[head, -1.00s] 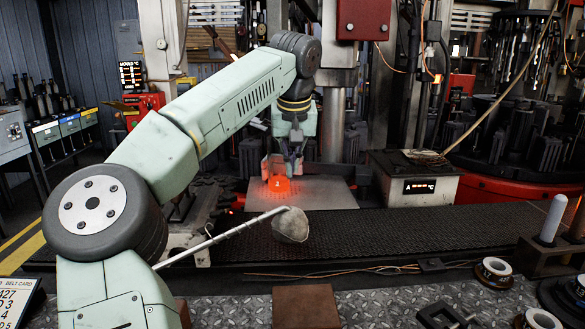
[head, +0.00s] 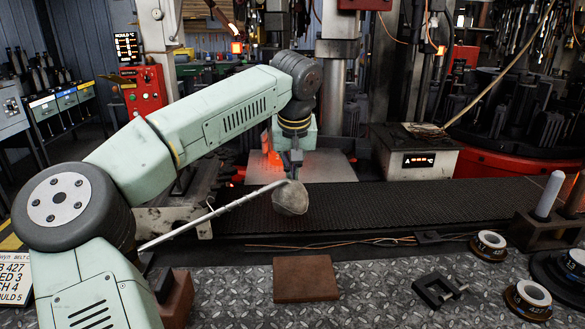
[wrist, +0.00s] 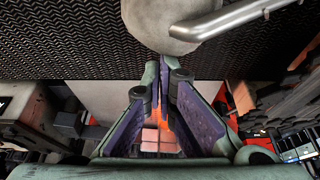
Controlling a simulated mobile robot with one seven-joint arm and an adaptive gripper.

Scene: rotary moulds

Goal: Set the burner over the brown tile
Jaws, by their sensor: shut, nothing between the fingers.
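The brown tile (head: 306,280) lies flat and bare on the metal tread plate at the front. I cannot pick out a burner with certainty. A grey rounded head (head: 290,199) on a pale metal rod (head: 215,213) rests over the dark belt. My gripper (head: 293,173) points down just behind this head; whether they touch is unclear. In the wrist view my gripper (wrist: 161,64) has its fingertips together with nothing held, and the grey head (wrist: 168,22) is at the top, beyond the tips. A glowing orange thing (head: 271,154) is partly hidden behind my gripper.
The dark belt (head: 400,207) crosses behind the tread plate. A dark U-shaped block (head: 438,291) and rolls of tape (head: 488,246) lie right of the tile. A wooden stand (head: 550,228) holds a pale rod. A white control box (head: 418,160) stands behind the belt.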

